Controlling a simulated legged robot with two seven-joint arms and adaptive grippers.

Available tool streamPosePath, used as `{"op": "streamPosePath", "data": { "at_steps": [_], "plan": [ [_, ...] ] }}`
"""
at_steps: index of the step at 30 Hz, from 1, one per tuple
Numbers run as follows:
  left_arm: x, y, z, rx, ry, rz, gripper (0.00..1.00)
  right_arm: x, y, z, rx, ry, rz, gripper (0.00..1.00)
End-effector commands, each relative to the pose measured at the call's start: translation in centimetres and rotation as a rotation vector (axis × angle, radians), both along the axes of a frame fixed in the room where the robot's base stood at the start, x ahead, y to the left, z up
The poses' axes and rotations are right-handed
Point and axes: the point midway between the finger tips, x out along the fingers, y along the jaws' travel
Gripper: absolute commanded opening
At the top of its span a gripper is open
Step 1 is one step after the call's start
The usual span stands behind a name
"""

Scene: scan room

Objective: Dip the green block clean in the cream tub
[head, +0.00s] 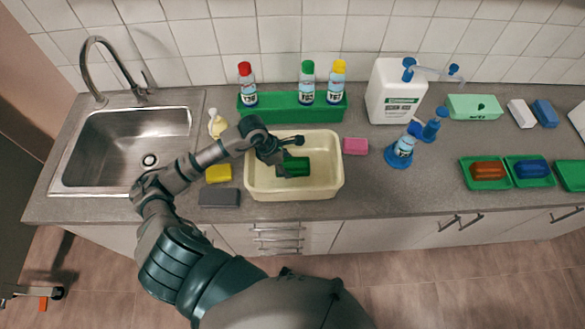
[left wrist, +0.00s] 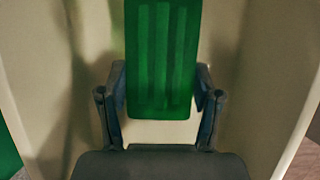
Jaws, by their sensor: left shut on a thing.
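The cream tub (head: 257,188) stands on the grey counter in the middle of the head view. The green block (head: 293,167) is inside the tub's walls, partly hidden by my left gripper (head: 281,156). In the left wrist view the ribbed green block (left wrist: 163,60) sits between the two fingers of my left gripper (left wrist: 160,105), which is shut on it. The tub's pale walls (left wrist: 270,90) surround it in that view. I cannot tell whether the block touches the tub's floor. My right gripper is in neither view.
Left of the tub lie a yellow sponge (head: 218,173) and a dark grey block (head: 220,197); a pink block (head: 355,146) lies right. Behind is a green rack (head: 275,109) with bottles. A sink (head: 125,150) is left; green trays (head: 505,183) are right.

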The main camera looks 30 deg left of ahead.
Motion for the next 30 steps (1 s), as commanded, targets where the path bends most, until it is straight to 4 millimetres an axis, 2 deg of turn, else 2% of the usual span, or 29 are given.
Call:
{"op": "streamPosePath", "data": {
  "at_steps": [7,30],
  "plan": [
    [0.0,0.0,0.5,0.0,-0.001,0.0,0.12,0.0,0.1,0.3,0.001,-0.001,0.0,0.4],
    [0.0,0.0,7.2,0.0,-0.002,-0.001,0.12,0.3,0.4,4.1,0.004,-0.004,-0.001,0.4]
  ]
}}
